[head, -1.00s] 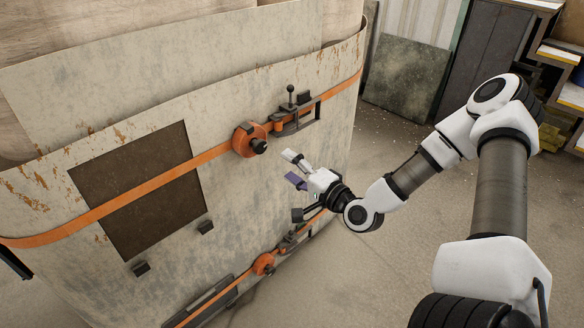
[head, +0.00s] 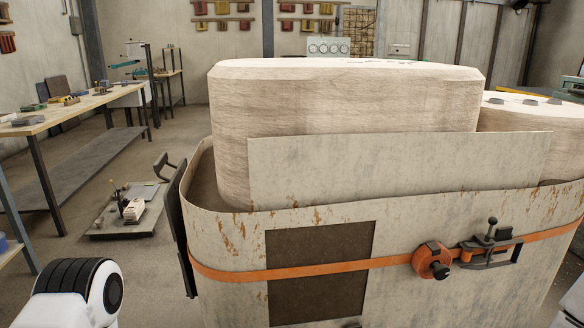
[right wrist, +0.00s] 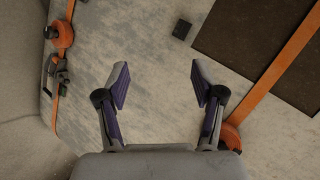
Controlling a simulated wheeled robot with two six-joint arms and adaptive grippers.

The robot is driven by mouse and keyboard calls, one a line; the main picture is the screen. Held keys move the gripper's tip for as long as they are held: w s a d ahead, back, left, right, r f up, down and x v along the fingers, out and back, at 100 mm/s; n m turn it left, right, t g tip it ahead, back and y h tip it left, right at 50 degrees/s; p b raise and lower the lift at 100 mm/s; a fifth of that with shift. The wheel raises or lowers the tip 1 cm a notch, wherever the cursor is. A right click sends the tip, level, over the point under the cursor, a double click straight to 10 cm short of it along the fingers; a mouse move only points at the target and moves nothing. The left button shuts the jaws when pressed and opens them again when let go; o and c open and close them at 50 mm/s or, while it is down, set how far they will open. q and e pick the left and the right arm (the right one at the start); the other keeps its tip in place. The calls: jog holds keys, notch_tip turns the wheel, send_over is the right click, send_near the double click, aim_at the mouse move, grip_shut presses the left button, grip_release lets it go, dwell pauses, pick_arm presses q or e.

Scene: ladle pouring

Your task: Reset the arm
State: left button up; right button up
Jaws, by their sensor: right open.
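My right gripper (right wrist: 158,86) shows in the right wrist view with its two fingers spread wide and nothing between them. It faces the pale, worn wall of the large container. In the head view the right gripper is out of the picture. My left gripper is not in view; only a white and black part of my own arm shows at the bottom left of the head view. The container (head: 410,210) is a rusty metal wrap with an orange strap (head: 320,271) and an orange clamp (head: 432,261) on it.
A pale block (head: 345,105) rises out of the container. A workbench (head: 75,112) stands at the left, with a low platform (head: 125,212) on the floor near it. A dark panel (right wrist: 270,45) is close by the right gripper's view.

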jog(key=s+a+f+n+g+h, duration=0.1)
jog(key=s+a+f+n+g, duration=0.45)
jog(key=s+f, duration=0.55)
jog(key=s+d+f+n+g+h, duration=0.25)
jog(key=s+g+h, duration=0.2)
jog(key=s, duration=0.55)
notch_tip(320, 180, up, 19)
jog(key=n+p, duration=0.1)
jog(key=p, duration=1.8)
jog(key=shift+r+g+y, duration=0.15)
jog(key=shift+g+y, duration=0.25)
jog(key=shift+y, duration=0.05)
jog(key=shift+s+a, duration=0.1)
